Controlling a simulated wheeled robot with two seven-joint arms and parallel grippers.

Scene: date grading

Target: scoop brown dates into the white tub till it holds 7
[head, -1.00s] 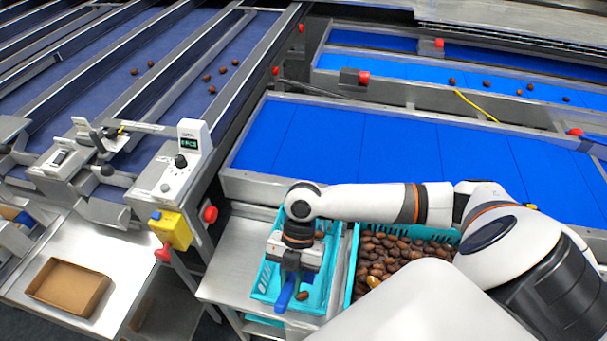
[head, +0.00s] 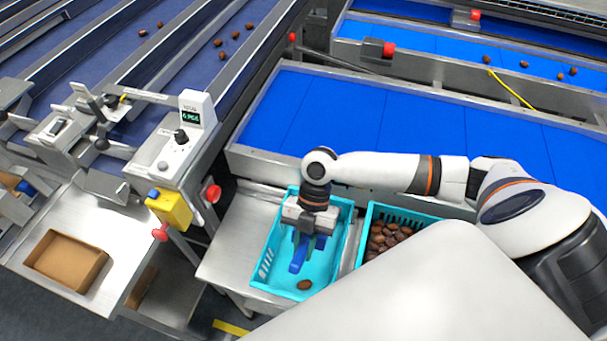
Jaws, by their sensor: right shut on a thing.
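My right gripper (head: 308,229) is shut on a blue scoop (head: 297,262) and holds it over the left teal crate (head: 341,240). One brown date (head: 304,285) lies in this crate, just in front of the scoop's lower end. I cannot tell whether the scoop holds any dates or touches the crate floor. A second teal crate (head: 402,214) to the right holds many brown dates (head: 388,234); its front part is hidden. I cannot make out a white tub in this view. My left gripper is not in view.
A wide blue belt (head: 350,115) runs behind the crates. Left of them are a white counter box (head: 192,108) with a green display, a yellow box (head: 168,210) and a brown cardboard tray (head: 66,260). Several dates lie on the far belts.

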